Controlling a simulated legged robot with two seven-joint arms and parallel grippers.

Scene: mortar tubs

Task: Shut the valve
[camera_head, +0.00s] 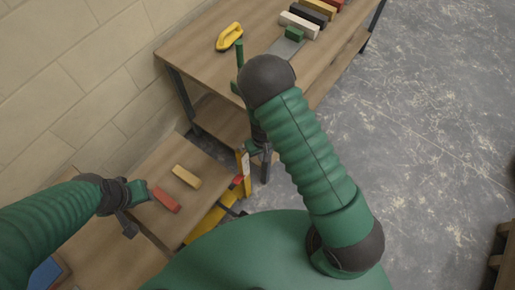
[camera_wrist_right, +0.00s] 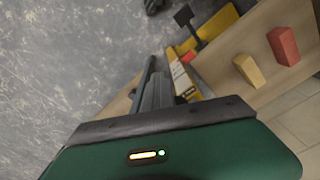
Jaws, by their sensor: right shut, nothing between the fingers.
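I cannot make out a valve with certainty. A yellow upright part (camera_head: 243,162) with a red piece (camera_head: 238,180) stands beside the low bench, close to my right gripper (camera_head: 265,168). In the right wrist view, a yellow part (camera_wrist_right: 187,88) with a red spot lies just beyond the fingertips of my right gripper (camera_wrist_right: 156,82). That gripper is shut and empty; whether it touches the yellow part is unclear. My left gripper (camera_head: 128,226) is over the low bench near a red block (camera_head: 165,200); its finger opening cannot be read.
A tan block (camera_head: 186,177) lies on the low bench (camera_head: 150,165); it also shows in the right wrist view (camera_wrist_right: 248,70). The higher workbench (camera_head: 195,50) carries a yellow ring-shaped object (camera_head: 229,37) and several coloured blocks. Grey floor (camera_head: 430,130) is clear at right.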

